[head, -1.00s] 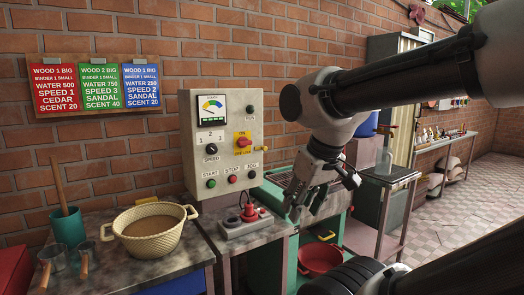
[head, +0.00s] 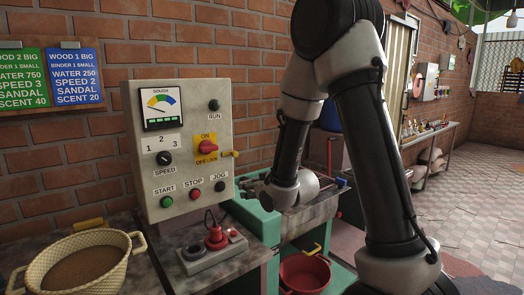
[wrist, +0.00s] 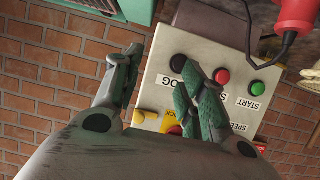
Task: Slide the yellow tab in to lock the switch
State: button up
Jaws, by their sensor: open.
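The yellow tab (head: 231,154) sticks out to the right of the switch, at the box's right edge. In the wrist view, which is turned over, the yellow tab (wrist: 139,117) shows between my fingers, with part of the yellow plate beside it. My gripper (wrist: 157,78) is open and empty. One finger covers part of the panel and hides most of the red switch. In the head view my wrist hides much of the gripper.
A red plug-like device (head: 216,236) with a cable stands on a grey block below the box. A woven basket (head: 85,265) is at lower left. A green machine (head: 262,220) and a red basin (head: 305,273) are at right. Free floor lies further right.

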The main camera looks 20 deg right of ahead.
aim_at(236, 154)
notch_tip(236, 154, up, 9)
jog(key=w+t+y, duration=0.1)
jog(key=w+t, duration=0.2)
jog(key=t, duration=0.1)
jog(key=x, duration=0.6)
jog(key=shift+w+a+r, duration=0.2)
jog(key=shift+w+a, duration=0.1)
jog(key=shift+w, duration=0.05)
grip_shut()
